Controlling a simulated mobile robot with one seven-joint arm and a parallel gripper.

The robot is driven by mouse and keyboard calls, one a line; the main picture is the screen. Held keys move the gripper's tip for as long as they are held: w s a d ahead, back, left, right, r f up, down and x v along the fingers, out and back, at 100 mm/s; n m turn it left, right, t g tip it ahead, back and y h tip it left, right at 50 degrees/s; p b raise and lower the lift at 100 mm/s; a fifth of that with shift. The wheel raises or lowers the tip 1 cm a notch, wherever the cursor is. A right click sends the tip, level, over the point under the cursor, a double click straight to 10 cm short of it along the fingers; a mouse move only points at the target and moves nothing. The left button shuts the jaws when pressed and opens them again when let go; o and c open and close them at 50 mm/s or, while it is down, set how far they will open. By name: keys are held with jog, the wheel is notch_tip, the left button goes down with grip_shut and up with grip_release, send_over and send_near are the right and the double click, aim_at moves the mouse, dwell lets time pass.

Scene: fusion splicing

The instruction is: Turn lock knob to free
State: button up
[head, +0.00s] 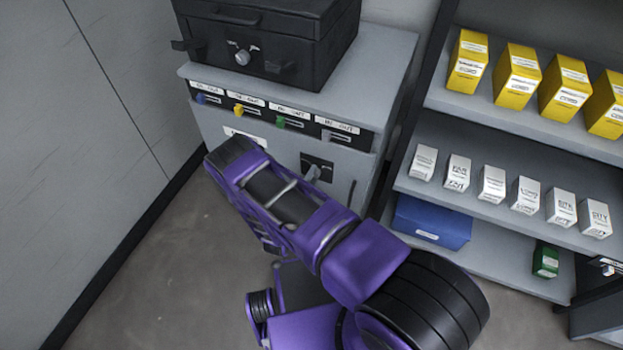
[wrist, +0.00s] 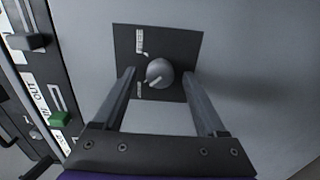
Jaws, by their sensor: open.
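In the wrist view a pale mark on the knob points toward the lower left of the picture. My gripper (wrist: 160,75) is open, one finger on each side of the knob, with gaps on both sides. I cannot tell how deep the fingertips reach. In the head view the fingers are hidden by my arm.
The grey cabinet (head: 365,75) has a row of labelled slots with blue, yellow, green (head: 280,121) and grey sliders. A black case (head: 275,50) with its own knob sits on top. A shelf (head: 485,120) with yellow and white boxes stands right. The left floor is clear.

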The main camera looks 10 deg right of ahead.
jog(key=shift+w+d, duration=0.1)
grip_shut()
dwell(0.4)
jog(key=shift+m, duration=8.9)
